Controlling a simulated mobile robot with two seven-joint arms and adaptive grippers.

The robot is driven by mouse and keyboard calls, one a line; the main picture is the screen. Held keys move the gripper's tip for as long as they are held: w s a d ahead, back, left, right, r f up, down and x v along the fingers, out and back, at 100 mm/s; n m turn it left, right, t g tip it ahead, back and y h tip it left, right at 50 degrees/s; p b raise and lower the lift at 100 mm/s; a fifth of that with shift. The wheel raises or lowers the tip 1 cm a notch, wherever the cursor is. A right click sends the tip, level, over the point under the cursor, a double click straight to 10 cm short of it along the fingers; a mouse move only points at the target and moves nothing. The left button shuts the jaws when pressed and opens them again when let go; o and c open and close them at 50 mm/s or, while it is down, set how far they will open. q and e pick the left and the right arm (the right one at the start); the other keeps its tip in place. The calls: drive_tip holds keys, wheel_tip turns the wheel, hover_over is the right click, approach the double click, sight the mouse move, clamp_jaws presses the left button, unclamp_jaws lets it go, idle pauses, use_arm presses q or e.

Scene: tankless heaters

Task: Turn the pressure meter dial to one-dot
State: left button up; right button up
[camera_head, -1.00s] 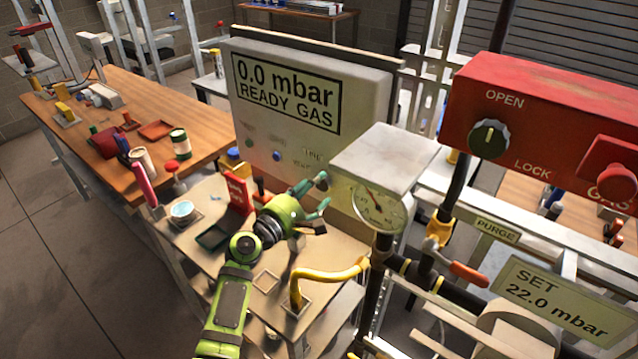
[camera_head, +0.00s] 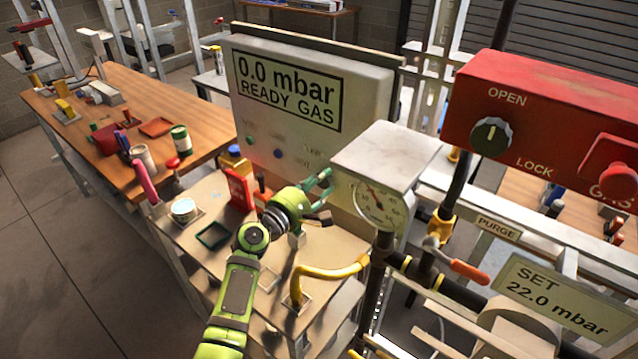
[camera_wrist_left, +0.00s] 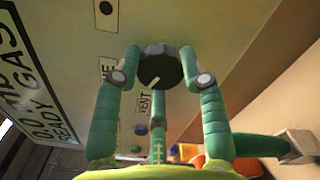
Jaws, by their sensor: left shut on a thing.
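The pressure meter panel (camera_head: 365,95) reads "0.0 mbar READY GAS" in the head view. My left gripper (camera_head: 325,183) is at its lower right face, and its fingers hide the dial there. In the left wrist view the dark round dial (camera_wrist_left: 160,67) sits between the two green fingers of my left gripper (camera_wrist_left: 161,76), which is shut on it. A pale line on the dial points to its lower left. A white square with one black dot (camera_wrist_left: 106,8) is above and left of the dial. A "VENT" label (camera_wrist_left: 144,103) is below it. My right gripper is not in view.
A round gauge (camera_head: 378,205) under a white box stands just right of my left gripper. A yellow pipe (camera_head: 330,272) curves below it. A red valve box (camera_head: 560,130) is at the right. A red block (camera_head: 240,188) stands on the small bench.

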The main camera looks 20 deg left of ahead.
use_arm(q)
drive_tip(key=shift+d, duration=0.1)
drive_tip(key=m+b, duration=0.2)
drive_tip(key=m, duration=0.2)
drive_tip(key=m+b, duration=0.2)
drive_tip(key=m, duration=0.2)
drive_tip(key=shift+f+m, duration=0.1)
drive_tip(key=shift+m, duration=0.2)
drive_tip(key=m+b, duration=0.1)
drive_tip(key=m, duration=0.3)
drive_tip(key=shift+m+b, duration=0.3)
drive_tip(key=shift+b, duration=0.1)
drive_tip(key=m, duration=0.4)
drive_tip(key=shift+s+f+b, duration=0.1)
drive_tip(key=shift+f+b, duration=0.05)
drive_tip(key=shift+b, duration=0.2)
drive_tip(key=shift+f+m, duration=0.1)
drive_tip(key=shift+m, duration=0.2)
drive_tip(key=o, duration=1.2)
drive_tip(key=shift+d, duration=0.1)
drive_tip(key=shift+c, duration=0.2)
drive_tip(key=shift+r, duration=0.2)
